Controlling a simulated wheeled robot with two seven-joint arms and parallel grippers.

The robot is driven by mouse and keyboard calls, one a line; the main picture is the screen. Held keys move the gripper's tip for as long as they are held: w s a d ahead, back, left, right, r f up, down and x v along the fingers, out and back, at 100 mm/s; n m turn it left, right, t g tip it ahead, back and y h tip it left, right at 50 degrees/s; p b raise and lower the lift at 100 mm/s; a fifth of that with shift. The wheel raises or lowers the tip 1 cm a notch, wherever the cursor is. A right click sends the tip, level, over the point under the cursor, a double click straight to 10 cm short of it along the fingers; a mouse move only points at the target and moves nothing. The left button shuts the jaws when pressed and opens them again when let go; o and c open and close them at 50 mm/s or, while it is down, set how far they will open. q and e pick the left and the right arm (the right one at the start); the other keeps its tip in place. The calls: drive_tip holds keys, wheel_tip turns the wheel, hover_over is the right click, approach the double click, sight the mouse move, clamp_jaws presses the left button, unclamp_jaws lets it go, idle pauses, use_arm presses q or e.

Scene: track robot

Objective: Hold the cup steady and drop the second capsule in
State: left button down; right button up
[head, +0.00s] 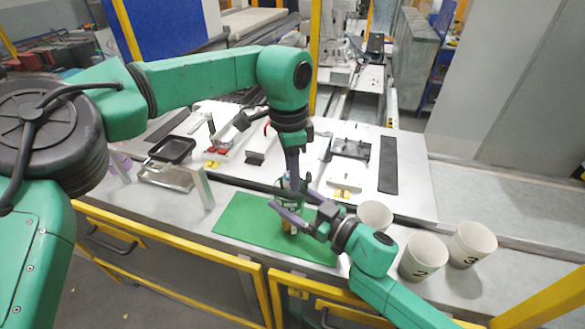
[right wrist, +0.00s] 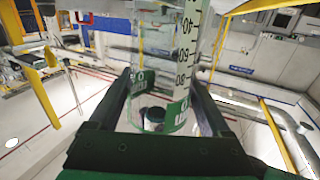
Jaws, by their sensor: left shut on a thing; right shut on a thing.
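A clear cup (head: 287,184) with a graduated white and green scale stands over the green mat (head: 240,222). It fills the middle of the right wrist view (right wrist: 150,55), between the fingers. My right gripper (head: 288,212) is shut on this cup from the lower right. A small dark round thing (right wrist: 154,114) shows through the clear wall; I cannot tell what it is. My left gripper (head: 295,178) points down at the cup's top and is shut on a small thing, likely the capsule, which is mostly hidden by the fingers.
Three white cups stand at the right: one behind my right wrist (head: 375,215), one marked 2 (head: 422,256) and one marked 3 (head: 472,244). A black tray (head: 172,150) and several fixtures lie on the table behind. A yellow rail (head: 170,232) runs along the front edge.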

idle(0.3)
use_arm(q)
drive_tip(key=c, duration=0.5)
unclamp_jaws()
drive_tip(key=shift+r, duration=0.15)
idle(1.5)
